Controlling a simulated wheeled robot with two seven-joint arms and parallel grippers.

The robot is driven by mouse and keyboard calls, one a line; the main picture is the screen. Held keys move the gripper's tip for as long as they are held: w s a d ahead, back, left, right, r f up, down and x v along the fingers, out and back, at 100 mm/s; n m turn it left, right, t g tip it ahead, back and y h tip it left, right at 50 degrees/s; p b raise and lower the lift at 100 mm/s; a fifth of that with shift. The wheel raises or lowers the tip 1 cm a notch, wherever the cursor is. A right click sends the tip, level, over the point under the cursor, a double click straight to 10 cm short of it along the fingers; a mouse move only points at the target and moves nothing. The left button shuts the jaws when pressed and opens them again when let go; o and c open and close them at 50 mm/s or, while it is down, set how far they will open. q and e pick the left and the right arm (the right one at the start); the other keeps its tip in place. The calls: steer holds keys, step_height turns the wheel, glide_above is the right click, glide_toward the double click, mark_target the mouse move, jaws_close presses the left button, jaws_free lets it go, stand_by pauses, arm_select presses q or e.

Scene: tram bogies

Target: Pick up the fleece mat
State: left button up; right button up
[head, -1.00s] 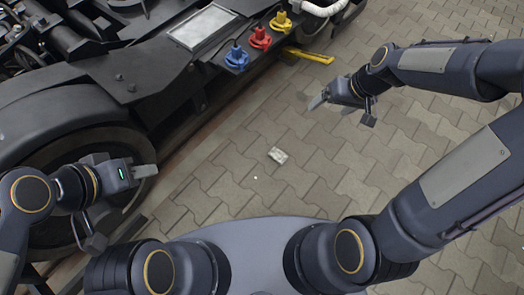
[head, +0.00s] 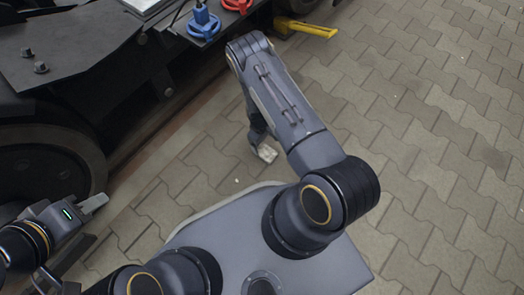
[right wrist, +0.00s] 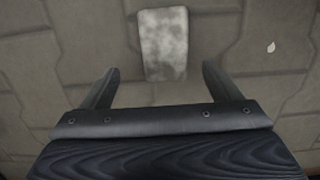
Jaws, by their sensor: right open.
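The fleece mat is a small pale grey-white mottled rectangle lying flat on the paving. In the right wrist view, the mat (right wrist: 164,43) is at the top centre, ahead of and between the two fingers. My right gripper (right wrist: 157,88) is open and empty, with the mat beyond its fingertips. In the head view, the mat (head: 268,154) shows just below my right gripper (head: 260,140), which hangs downward and hides part of it. My left gripper (head: 84,245) is at the lower left with its fingers apart and nothing between them.
The dark bogie frame and wheel (head: 45,165) fill the left side. A blue fitting (head: 203,20) and a red fitting (head: 237,4) sit on its edge, with a yellow bar (head: 306,28) beside them. The paving (head: 430,150) on the right is clear.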

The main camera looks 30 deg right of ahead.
mark_target(265, 151)
steer(key=f+b, duration=0.1)
steer(key=f, duration=0.1)
steer(key=s+f+b, duration=0.1)
steer(key=f, duration=0.1)
steer(key=f+b, duration=0.1)
steer(key=f, duration=0.1)
steer(key=shift+s+f, duration=0.2)
steer(key=shift+s, duration=0.1)
steer(key=shift+r, duration=0.1)
steer(key=c, duration=1.1)
steer(key=shift+c, duration=0.2)
